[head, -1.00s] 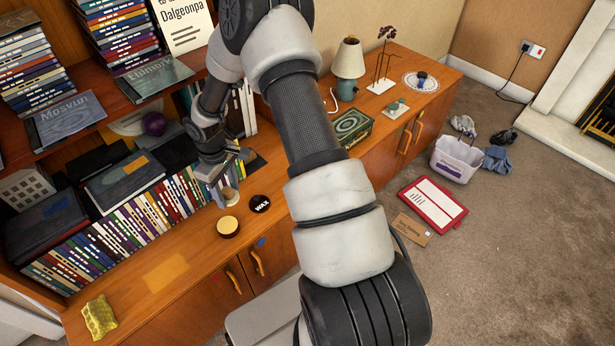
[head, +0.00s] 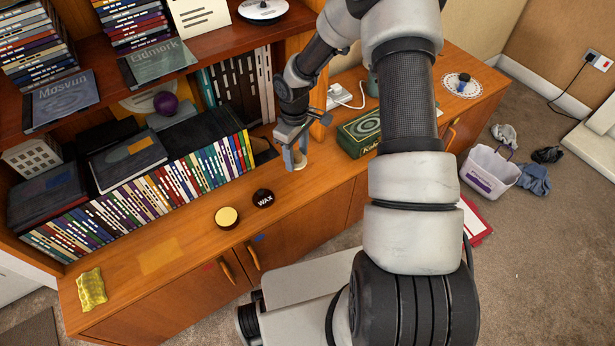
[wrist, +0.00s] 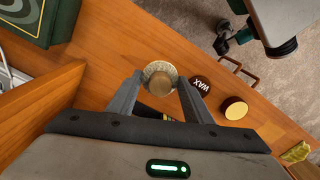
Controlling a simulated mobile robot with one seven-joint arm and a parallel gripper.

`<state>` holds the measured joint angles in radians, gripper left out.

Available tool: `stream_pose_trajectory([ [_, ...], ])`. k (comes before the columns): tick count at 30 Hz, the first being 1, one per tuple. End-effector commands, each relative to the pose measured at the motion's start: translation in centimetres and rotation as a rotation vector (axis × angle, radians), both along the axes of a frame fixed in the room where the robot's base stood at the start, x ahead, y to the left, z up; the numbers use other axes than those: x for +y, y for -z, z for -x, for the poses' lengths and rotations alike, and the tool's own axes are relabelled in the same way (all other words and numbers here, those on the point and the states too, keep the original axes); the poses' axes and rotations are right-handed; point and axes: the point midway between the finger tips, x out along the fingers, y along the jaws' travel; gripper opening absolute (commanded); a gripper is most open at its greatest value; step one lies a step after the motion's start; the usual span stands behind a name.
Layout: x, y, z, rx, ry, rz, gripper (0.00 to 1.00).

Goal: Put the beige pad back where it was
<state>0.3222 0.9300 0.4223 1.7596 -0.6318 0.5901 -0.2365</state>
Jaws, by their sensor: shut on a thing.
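The beige pad (wrist: 153,69) is round and pale, with a wooden knob on its top. In the wrist view my gripper (wrist: 161,84) has a finger on either side of the knob and is shut on it. In the head view my gripper (head: 295,160) points down over the sideboard top with the pad (head: 299,167) at its fingertips. I cannot tell whether the pad touches the wood. The black WAX lid (head: 263,198) and the open yellow wax tin (head: 227,217) lie to the left of the pad, apart from it.
A green box (head: 358,135) stands to the right, behind my arm. A row of books (head: 150,200) and the shelf upright (head: 318,110) are close to the gripper. A yellow crumpled cloth (head: 91,288) lies at the far left. The sideboard front (head: 330,190) is clear near the pad.

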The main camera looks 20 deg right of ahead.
Motion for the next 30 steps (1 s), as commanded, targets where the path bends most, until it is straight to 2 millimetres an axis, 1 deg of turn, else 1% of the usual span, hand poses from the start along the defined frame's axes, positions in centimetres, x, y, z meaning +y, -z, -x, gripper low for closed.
stream_pose_trajectory([
  [3, 0.0, 2.3, 0.2, 0.005, -0.002, -0.001, 0.25],
  [7, 0.1, 4.7, 0.1, 0.003, -0.002, -0.001, 0.25],
  [9, 0.1, 5.6, 0.1, 0.002, -0.001, -0.001, 0.25],
  [14, 0.1, 6.6, 0.1, 0.002, -0.001, -0.001, 0.25],
  [21, 0.0, 9.8, 0.1, 0.003, -0.001, 0.0, 0.25],
  [30, 0.0, 10.0, 0.1, 0.001, -0.001, 0.0, 0.25],
])
